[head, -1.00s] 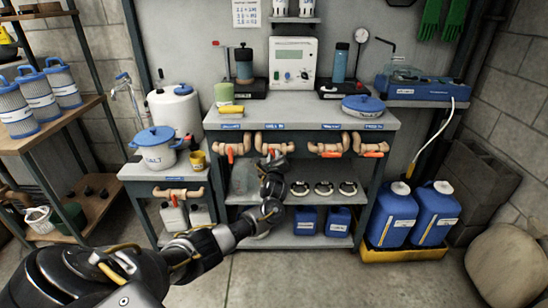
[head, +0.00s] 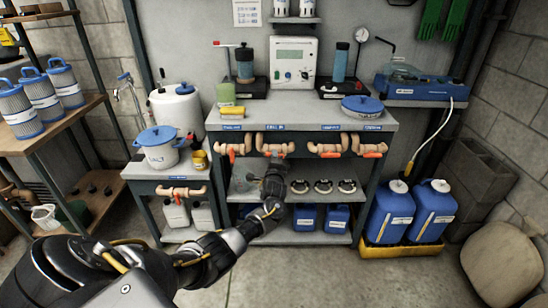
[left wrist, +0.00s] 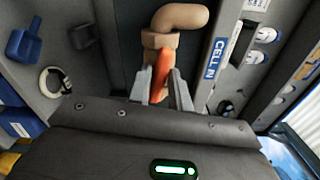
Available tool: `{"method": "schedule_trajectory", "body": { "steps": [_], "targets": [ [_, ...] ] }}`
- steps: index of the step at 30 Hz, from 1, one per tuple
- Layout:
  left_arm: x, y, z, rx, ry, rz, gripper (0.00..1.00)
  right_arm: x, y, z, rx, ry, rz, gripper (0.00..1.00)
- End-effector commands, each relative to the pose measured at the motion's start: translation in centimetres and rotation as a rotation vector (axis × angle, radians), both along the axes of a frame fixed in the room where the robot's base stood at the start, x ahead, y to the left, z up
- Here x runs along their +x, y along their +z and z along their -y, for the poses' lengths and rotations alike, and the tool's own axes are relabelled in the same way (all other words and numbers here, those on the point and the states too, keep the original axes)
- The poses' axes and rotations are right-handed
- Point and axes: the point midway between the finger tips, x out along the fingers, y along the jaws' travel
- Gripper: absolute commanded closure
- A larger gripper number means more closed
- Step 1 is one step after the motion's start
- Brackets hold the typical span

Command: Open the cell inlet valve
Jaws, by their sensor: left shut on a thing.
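The cell inlet valve is a tan elbowed pipe (left wrist: 180,18) with an orange-red lever handle (left wrist: 161,70), beside a blue-and-white "CELL IN" label (left wrist: 216,58). In the left wrist view my left gripper (left wrist: 162,90) has one finger on each side of the handle and is shut on it. The handle points down between the fingers, roughly in line with the short pipe piece above. In the head view the gripper (head: 276,162) is under the bench's front edge at the second pipe (head: 275,146) from the left on the main bench, hiding most of the handle. My right gripper is out of view.
Similar valves flank it: one to the left (head: 238,148) and two to the right (head: 328,149) (head: 370,148). A shelf (head: 300,197) with several black-and-white rings lies below. Blue canisters (head: 390,212) stand at right. The floor in front is clear.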

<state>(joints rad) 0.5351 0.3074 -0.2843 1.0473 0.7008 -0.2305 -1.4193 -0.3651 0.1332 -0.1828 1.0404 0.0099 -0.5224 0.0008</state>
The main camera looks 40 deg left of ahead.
Motion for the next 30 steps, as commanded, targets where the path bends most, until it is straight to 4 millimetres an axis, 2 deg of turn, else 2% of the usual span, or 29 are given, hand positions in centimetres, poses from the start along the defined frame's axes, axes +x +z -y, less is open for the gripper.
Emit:
{"method": "schedule_trajectory", "body": {
  "steps": [12,29,30],
  "targets": [
    [-0.04,-0.16,-0.02,-0.144,0.001,0.107,1.0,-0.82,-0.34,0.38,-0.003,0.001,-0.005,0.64],
    [-0.03,-0.19,-0.01,-0.163,0.0,0.121,1.0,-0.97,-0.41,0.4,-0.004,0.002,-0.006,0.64],
    [-0.03,-0.19,-0.01,-0.163,0.0,0.121,0.75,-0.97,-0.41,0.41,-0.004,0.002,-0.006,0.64]
  ]
}}
